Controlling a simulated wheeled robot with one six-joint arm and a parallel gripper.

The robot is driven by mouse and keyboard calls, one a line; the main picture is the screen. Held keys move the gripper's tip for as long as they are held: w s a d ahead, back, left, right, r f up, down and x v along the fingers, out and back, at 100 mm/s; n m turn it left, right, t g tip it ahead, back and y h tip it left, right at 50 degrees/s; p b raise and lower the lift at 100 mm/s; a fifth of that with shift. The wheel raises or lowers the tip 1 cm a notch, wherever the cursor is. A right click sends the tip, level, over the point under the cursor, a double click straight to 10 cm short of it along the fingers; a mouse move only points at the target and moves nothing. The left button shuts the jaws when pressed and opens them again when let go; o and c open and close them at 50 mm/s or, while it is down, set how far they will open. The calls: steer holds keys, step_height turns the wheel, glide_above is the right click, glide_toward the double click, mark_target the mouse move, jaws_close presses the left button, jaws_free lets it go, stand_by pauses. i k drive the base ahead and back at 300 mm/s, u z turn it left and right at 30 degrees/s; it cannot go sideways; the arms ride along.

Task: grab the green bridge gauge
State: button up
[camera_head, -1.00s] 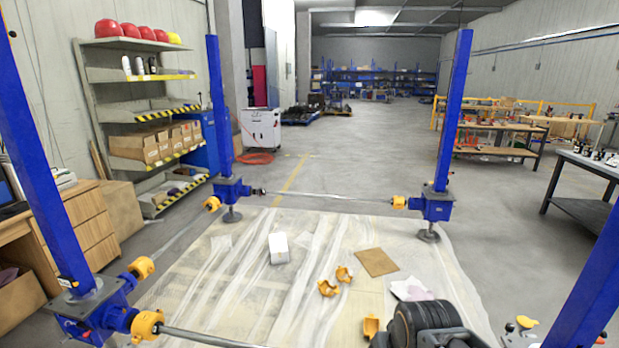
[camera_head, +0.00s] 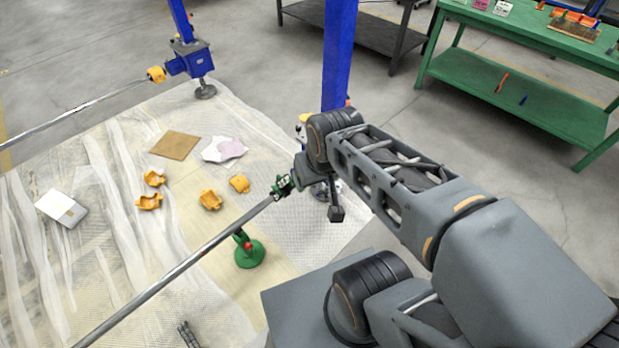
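A small green piece (camera_head: 281,189), which looks like the green bridge gauge, is at the right end of the long steel shaft (camera_head: 190,263). My gripper (camera_head: 293,181) is right beside it, at the end of my arm, which reaches in from the right. The fingers are small, dark and partly hidden by the wrist. I cannot tell whether they are open or shut, or whether they touch the green piece. A green stand (camera_head: 249,253) with a round base and a red knob is under the shaft.
A blue column (camera_head: 338,55) rises just behind my wrist. Several orange-yellow coupling pieces (camera_head: 210,200), a brown sheet (camera_head: 175,145) and a white box (camera_head: 61,207) lie on the plastic-covered floor. A green workbench (camera_head: 530,95) stands at the right. Another blue jack (camera_head: 192,58) is at the upper left.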

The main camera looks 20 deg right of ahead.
mark_target(281, 182)
steer(key=z, duration=0.05)
steer(key=k, duration=0.6)
steer(key=u, duration=0.85)
steer(key=i, duration=1.5)
steer(key=z, duration=0.7)
